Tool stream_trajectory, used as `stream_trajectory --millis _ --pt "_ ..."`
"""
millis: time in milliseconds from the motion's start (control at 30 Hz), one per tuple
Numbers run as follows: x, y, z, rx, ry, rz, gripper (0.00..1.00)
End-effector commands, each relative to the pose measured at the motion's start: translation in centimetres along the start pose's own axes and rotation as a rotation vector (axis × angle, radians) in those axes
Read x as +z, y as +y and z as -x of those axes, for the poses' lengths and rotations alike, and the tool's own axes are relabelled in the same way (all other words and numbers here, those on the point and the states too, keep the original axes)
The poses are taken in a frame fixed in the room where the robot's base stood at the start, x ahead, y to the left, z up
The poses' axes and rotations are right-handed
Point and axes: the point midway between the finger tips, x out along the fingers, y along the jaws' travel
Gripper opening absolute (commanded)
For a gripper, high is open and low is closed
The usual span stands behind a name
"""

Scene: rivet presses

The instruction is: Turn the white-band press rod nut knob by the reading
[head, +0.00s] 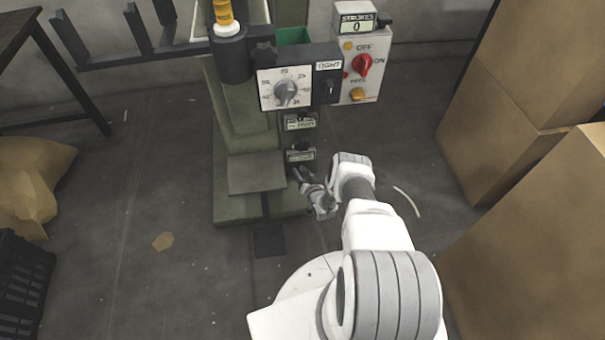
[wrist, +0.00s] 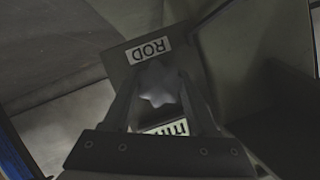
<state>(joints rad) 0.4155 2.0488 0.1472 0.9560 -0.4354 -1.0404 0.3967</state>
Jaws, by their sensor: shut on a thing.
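The green press (head: 240,140) stands ahead in the head view. My gripper (head: 304,180) is low at its right side, just below a small display box. In the wrist view, a dark star-shaped knob (wrist: 158,84) sits between my two fingers, below a label reading ROD (wrist: 149,49). My gripper is shut on this knob. A second pale label, reading partly as "mm", shows under the knob, partly hidden by the gripper. In the head view the knob is hidden or too small to make out.
Two small displays (head: 300,121) sit on the press, their readings too small to tell. Above are a dial panel (head: 285,88) and a control box (head: 360,65) with a red switch and a strokes counter at 0. Cardboard boxes (head: 505,75) stand right; a black crate (head: 22,285) is left.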

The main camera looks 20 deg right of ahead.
Motion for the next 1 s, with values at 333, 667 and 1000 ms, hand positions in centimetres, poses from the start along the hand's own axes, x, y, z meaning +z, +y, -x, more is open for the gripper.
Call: stream_trajectory --millis 333,667,1000 --pt "0.03 -0.02 -0.02 -0.002 0.0 -0.003 0.02" --pt "0.01 -0.02 -0.01 -0.002 0.0 -0.003 0.88" --pt "-0.08 -0.09 -0.06 -0.002 0.0 -0.003 0.88"
